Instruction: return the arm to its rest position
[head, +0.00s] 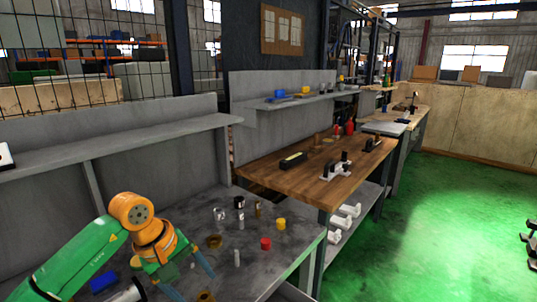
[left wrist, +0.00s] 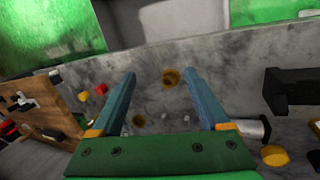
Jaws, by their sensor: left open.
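My left arm, green with orange joints, comes in from the lower left in the head view. Its gripper (head: 188,284) hangs over the front of the grey metal table (head: 310,242). In the left wrist view the two blue fingers of the left gripper (left wrist: 158,88) stand well apart with nothing between them but the table top and a brown ring-like piece (left wrist: 172,78) beyond. The right gripper is not in view.
On the grey table stand a red cylinder (head: 265,243), a yellow cylinder (head: 281,224) and several small metal parts. A blue block (head: 103,282) lies near my left arm. A wooden workbench (head: 330,180) adjoins at the right. Green floor (head: 440,220) is open further right.

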